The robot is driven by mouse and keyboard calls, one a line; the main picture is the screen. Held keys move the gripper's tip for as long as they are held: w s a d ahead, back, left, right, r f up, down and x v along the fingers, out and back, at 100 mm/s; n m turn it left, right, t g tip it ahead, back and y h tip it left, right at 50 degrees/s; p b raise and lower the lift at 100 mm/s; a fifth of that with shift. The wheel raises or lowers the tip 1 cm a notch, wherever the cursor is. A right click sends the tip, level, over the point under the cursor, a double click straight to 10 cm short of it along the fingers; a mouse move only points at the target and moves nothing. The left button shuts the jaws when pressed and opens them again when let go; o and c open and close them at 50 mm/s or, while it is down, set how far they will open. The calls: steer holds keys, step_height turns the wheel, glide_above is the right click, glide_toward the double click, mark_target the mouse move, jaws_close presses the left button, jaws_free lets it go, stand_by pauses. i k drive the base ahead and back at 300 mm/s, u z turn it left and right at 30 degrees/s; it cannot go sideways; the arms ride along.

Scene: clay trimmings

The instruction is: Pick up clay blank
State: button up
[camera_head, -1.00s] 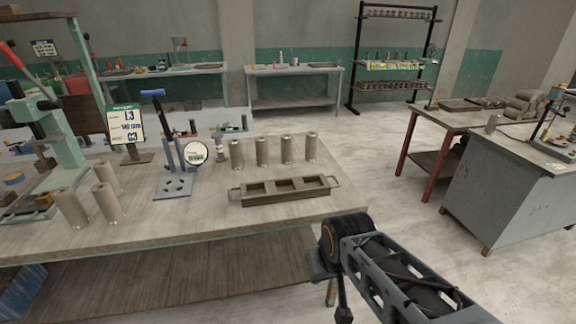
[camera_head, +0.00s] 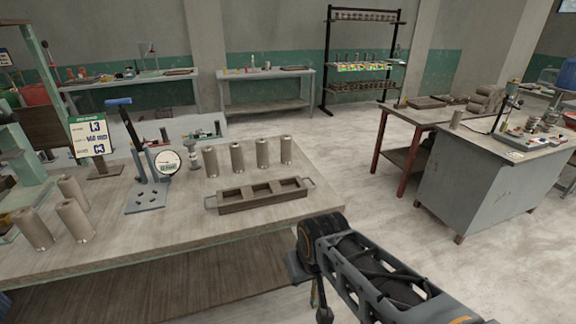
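Several grey-brown clay cylinders stand upright on the near workbench (camera_head: 120,245). One row is behind the wooden tray, with a clay blank (camera_head: 237,159) in it. Another group, with a clay blank (camera_head: 74,221) in it, stands at the left of the bench. A further single cylinder (camera_head: 456,119) stands on the brown table at the right. My arm reaches in from the lower right, in front of the bench's right end. My gripper (camera_head: 324,313) hangs at the bottom edge, below the bench top. Its fingers are too small and cut off to read.
A compartmented wooden tray (camera_head: 262,206) with end handles lies on the bench. A lever tool (camera_head: 148,190), a round gauge (camera_head: 167,162) and a sign (camera_head: 89,136) stand left of it. A grey cabinet (camera_head: 478,185) stands right; open floor (camera_head: 395,240) lies between.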

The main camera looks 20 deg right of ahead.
mark_target(286, 139)
steer(key=z, duration=0.9)
steer(key=i, duration=0.95)
steer(key=u, duration=1.8)
steer(key=i, duration=0.5)
steer(key=u, duration=0.05)
